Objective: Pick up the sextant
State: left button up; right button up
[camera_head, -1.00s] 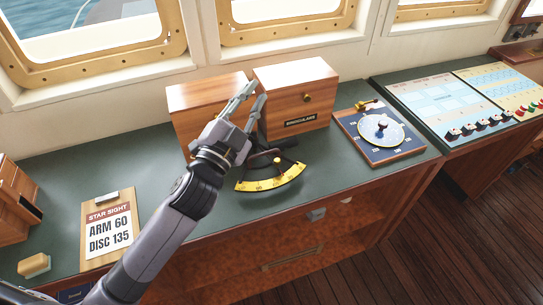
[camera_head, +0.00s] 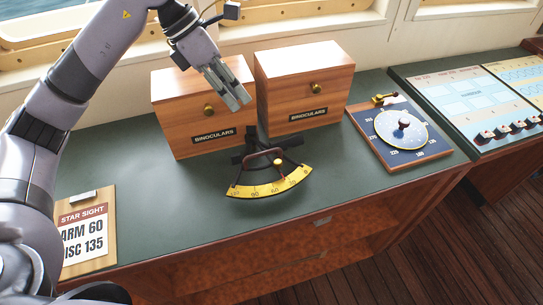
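The sextant (camera_head: 270,188) lies on the green counter top, with a dark frame and a yellow graduated arc toward the front edge. A small brass knob sits on its index arm. Its back end is close to the fronts of the two wooden boxes. My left gripper (camera_head: 240,105) is above and behind the sextant, in front of the left box, with its fingers pointing down and right. The fingers look a little apart and hold nothing. They do not touch the sextant. My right gripper is not in view.
Two wooden boxes labelled binoculars, a left one (camera_head: 179,107) and a right one (camera_head: 303,88), stand behind the sextant. A blue dial board (camera_head: 381,151) is at right. A clipboard (camera_head: 106,226) lies at left, partly behind my arm. The counter (camera_head: 180,210) left of the sextant is clear.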

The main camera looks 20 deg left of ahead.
pick_arm(q)
jog(key=a, duration=0.1)
jog(key=p, duration=0.4)
send_over(268, 151)
jog(key=a, duration=0.3)
notch_tip(268, 151, down, 11)
jog(key=f, duration=0.1)
jog(key=d+f+p, duration=0.1)
jog(key=f+p, duration=0.1)
jog(key=shift+s+d+f+y, duration=0.1)
jog(key=shift+d+f+y, duration=0.2)
jog(key=shift+d, duration=0.1)
jog(key=shift+d+f, duration=0.2)
jog(key=shift+f, duration=0.3)
jog(key=shift+c, duration=0.6)
grip_shut()
